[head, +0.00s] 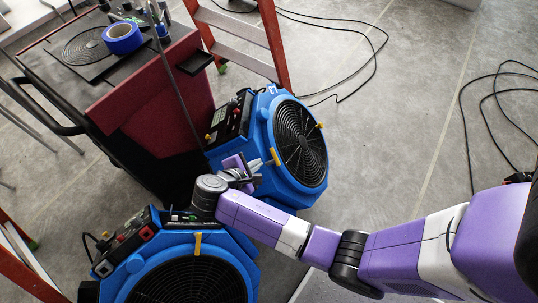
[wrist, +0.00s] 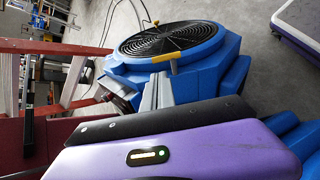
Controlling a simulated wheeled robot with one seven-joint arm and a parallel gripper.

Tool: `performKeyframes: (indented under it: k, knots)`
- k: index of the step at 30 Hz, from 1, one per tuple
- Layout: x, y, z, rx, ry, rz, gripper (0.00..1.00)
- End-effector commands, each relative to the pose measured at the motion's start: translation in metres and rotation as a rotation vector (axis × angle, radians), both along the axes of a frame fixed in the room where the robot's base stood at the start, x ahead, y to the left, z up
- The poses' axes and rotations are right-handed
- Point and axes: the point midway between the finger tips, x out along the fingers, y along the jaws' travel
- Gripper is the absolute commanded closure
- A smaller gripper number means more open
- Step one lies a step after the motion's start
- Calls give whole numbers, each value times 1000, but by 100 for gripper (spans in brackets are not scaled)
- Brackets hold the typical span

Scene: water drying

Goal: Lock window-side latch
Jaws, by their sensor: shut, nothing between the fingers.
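A blue blower fan (head: 265,105) with a round black grille stands right of the cart. A yellow latch (head: 275,156) sits on its near rim; it also shows in the wrist view (wrist: 165,55). A smaller yellow latch (head: 319,125) is on the far side of that rim. A second blue blower (head: 135,285) at the bottom has an upright yellow latch (head: 198,243). Which latch is window-side I cannot tell. My gripper (head: 258,165) is shut and empty, close beside the near-rim latch. In the wrist view the grey fingertips (wrist: 158,82) are just below it; contact is unclear.
A dark red cart (head: 165,90) with blue tape (head: 122,37) on top stands at the left. An orange ladder (head: 230,50) is behind the fan. Black cables (head: 375,50) lie on the floor. The concrete floor (head: 400,130) at right is mostly clear.

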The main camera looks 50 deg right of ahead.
Motion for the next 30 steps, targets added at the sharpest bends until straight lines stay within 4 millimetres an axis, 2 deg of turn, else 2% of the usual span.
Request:
performKeyframes:
  k: [9, 15, 21, 30]
  knots:
    - [5, -49, -43, 0, 2, -4, 100]
    - [9, -71, -61, 0, 0, -2, 100]
    - [10, -81, -69, 0, -1, -1, 100]
    - [10, -82, -70, 0, -1, -1, 100]
